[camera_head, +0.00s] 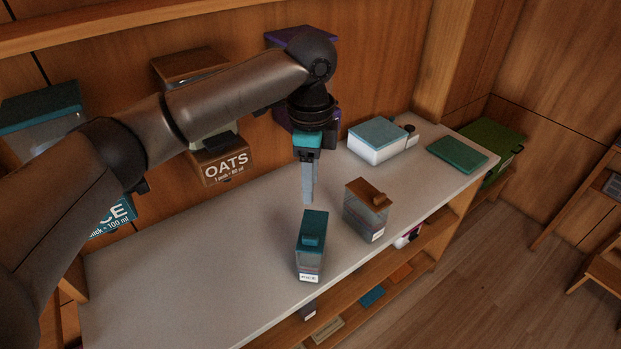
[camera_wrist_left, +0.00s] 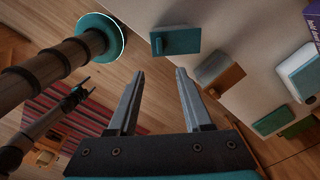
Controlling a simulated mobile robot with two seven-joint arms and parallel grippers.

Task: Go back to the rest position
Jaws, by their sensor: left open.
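My left gripper (camera_head: 308,198) hangs over the counter, fingers pointing down, behind a teal-lidded container (camera_head: 311,247) and to the left of a brown-lidded container (camera_head: 367,211). In the left wrist view the two fingers (camera_wrist_left: 159,74) are apart with nothing between them. The teal-lidded container (camera_wrist_left: 174,41) and the brown-lidded container (camera_wrist_left: 217,70) lie beyond the fingertips there. What looks like my right gripper (camera_wrist_left: 82,88) shows small at the left of the wrist view, too small to judge its jaws. It is outside the head view.
The counter (camera_head: 190,270) also bears a white box with a teal lid (camera_head: 378,138) and a flat teal item (camera_head: 457,153). Behind my left arm are a box marked OATS (camera_head: 226,167) and a purple box (camera_head: 296,36). A green bin (camera_head: 497,143) stands beyond the counter's right end.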

